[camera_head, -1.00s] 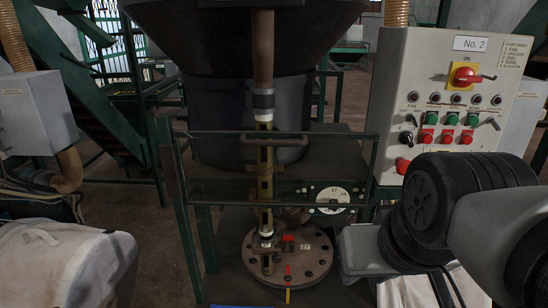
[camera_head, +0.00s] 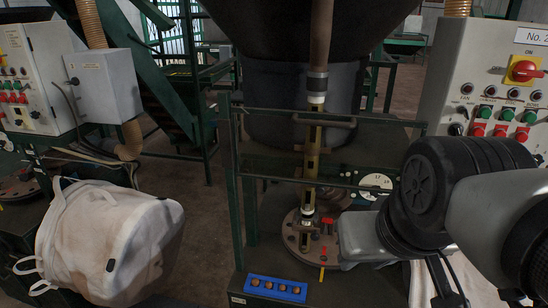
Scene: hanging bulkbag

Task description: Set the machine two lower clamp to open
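Machine two has a grey control panel (camera_head: 498,95) with a sign partly cut off by the right picture edge. To its left stands an upright brass-coloured bar (camera_head: 311,155), with a round brown flange plate (camera_head: 293,236) at its foot. A small red part (camera_head: 327,222) sits on the plate, and a red-and-yellow lever (camera_head: 323,258) stands at its front edge. I cannot tell which part is the lower clamp or how it is set. My gripper (camera_head: 362,240) shows as a grey block just right of the plate. Its fingers cannot be made out.
A green frame rail (camera_head: 275,123) crosses in front of the dark hopper (camera_head: 290,25). A blue strip with several knobs (camera_head: 268,288) lies at the front. Floor shows between.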

